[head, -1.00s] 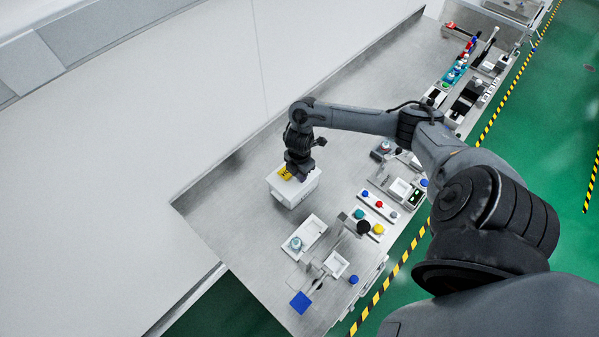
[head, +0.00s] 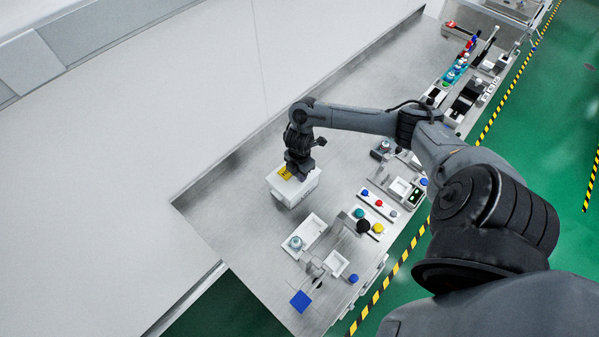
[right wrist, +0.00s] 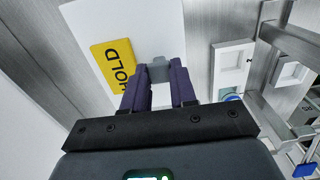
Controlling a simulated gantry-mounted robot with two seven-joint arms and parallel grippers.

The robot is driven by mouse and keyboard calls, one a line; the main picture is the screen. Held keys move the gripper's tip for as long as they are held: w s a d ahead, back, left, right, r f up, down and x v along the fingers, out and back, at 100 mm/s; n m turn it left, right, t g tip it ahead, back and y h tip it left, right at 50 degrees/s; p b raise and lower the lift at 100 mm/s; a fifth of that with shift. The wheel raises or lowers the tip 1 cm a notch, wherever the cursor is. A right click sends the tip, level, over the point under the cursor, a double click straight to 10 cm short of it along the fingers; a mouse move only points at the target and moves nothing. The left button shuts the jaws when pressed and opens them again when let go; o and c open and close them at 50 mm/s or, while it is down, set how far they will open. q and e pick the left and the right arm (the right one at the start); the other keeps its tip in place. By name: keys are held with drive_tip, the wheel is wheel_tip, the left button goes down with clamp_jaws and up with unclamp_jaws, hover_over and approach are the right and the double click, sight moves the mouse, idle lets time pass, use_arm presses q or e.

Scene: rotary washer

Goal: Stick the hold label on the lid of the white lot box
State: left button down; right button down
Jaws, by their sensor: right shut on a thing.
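The white lot box (head: 293,192) stands on the steel bench, and its white lid (right wrist: 150,25) fills the upper middle of the right wrist view. The yellow hold label (right wrist: 115,66), with black letters HOLD, appears flat over the lid, towards its left side in that view. It also shows in the head view (head: 286,172). My right gripper (right wrist: 158,72) is shut on a small grey tab beside the label's edge, low over the lid. Whether the label is stuck down cannot be told. My left gripper is not in view.
A white tray (head: 315,230) with a round blue-lidded item stands near the box. Red, blue, teal and yellow knobs (head: 379,229) and small devices line the bench's right side. A blue square (head: 300,301) lies at the near end. The bench left of the box is clear.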

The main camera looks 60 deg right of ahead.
drive_tip(key=c, duration=0.8)
unclamp_jaws()
drive_tip(key=shift+r, duration=0.1)
wheel_tip(320, 180, up, 11)
drive_tip(key=shift+f+p, duration=0.2)
drive_tip(key=shift+p, duration=0.8)
drive_tip(key=shift+a, duration=0.1)
